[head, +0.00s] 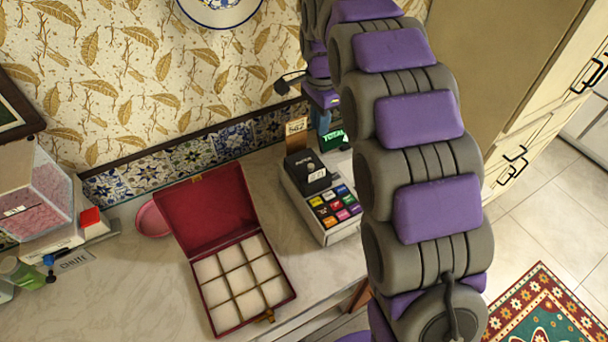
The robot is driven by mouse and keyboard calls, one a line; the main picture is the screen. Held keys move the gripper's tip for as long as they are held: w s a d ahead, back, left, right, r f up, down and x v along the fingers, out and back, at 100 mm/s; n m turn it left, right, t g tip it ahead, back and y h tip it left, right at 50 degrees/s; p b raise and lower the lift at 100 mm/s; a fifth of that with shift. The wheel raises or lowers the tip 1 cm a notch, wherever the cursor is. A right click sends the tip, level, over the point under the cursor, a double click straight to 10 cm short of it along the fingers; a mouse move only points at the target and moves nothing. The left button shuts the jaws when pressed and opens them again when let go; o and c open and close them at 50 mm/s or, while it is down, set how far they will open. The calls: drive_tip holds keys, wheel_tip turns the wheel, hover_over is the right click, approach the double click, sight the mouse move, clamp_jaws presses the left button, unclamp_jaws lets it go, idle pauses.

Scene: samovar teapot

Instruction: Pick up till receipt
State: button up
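The till (332,232) stands on the counter right of the middle, with a black top unit (303,165), coloured keys and a green TOTAL display (333,140). A small white slip (316,175) with dark marks shows on the black unit; it may be the till receipt, but it is too small to be sure. My arm arches up from the lower right, and its far end comes down behind the till near the wall. My gripper (318,100) seems to be there, above the display and apart from the slip. Its fingers are not clear.
An open red box (208,213) with several pale compartments lies left of the till, with a pink round dish (152,219) beside it. A clear container (40,195) and small bottles crowd the left end. The tiled wall (190,158) closes the back.

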drive_tip(key=b, duration=0.2)
hover_over(316, 178)
wheel_tip(316, 178, down, 12)
drive_tip(key=shift+w+a+f, duration=0.1)
drive_tip(key=shift+w+a, duration=0.05)
drive_tip(key=shift+d+f, duration=0.25)
drive_tip(key=shift+f, duration=0.25)
wheel_tip(316, 178, down, 4)
drive_tip(key=shift+r+b, duration=0.25)
drive_tip(key=shift+b, duration=0.4)
drive_tip(key=shift+a+f, duration=0.1)
drive_tip(key=shift+f, duration=0.3)
drive_tip(key=shift+a, duration=0.1)
drive_tip(key=shift+c, duration=0.3)
drive_tip(key=shift+c, duration=0.8)
clamp_jaws()
